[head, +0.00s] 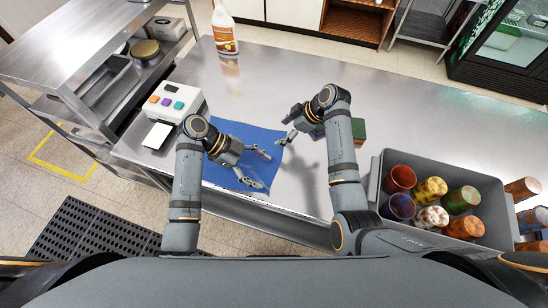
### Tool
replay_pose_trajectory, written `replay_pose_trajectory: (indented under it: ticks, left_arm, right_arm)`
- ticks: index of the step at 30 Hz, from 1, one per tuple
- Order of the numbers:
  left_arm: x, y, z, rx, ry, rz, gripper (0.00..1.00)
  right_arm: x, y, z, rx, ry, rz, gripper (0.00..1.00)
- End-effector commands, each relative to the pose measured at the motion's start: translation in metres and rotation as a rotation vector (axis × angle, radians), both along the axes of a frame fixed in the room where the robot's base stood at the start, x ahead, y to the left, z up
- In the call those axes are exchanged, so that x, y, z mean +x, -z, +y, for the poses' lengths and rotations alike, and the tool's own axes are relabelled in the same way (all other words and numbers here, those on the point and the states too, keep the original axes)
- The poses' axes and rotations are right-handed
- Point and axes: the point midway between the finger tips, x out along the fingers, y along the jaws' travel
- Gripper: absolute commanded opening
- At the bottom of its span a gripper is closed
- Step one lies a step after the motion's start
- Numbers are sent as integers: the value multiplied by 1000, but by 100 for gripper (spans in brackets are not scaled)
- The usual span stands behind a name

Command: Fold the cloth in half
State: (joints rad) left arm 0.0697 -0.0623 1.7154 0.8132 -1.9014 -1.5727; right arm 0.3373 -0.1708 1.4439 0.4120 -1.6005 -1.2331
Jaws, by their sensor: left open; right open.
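The blue cloth (232,129) lies flat on the steel counter, partly hidden under my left arm and gripper. My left gripper (262,170) is open above the cloth's right part, with its fingers spread and pointing right. My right gripper (281,143) is open and empty near the cloth's upper right edge, with its fingers pointing left. I cannot tell whether either gripper touches the cloth.
A label printer-like device (174,103) with coloured buttons stands left of the cloth. A green and brown sponge (358,129) lies beside my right arm. A grey bin (487,187) with several cups stands right. The steel counter (420,100) is clear behind it.

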Motion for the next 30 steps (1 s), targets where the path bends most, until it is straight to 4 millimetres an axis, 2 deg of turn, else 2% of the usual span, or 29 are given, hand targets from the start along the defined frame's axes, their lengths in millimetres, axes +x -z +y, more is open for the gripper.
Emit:
replay_pose_trajectory:
  ticks: [3,8,18,30]
  left_arm:
    - [-1,20,0,0,0,3,75]
    - [0,34,0,0,1,1,75]
    - [0,48,0,1,0,0,75]
    - [0,51,0,1,0,-2,75]
  right_arm:
    - [0,19,0,0,1,2,75]
    - [0,34,0,0,1,1,75]
    - [0,47,0,0,1,-2,75]
    - [0,45,-1,-1,1,0,75]
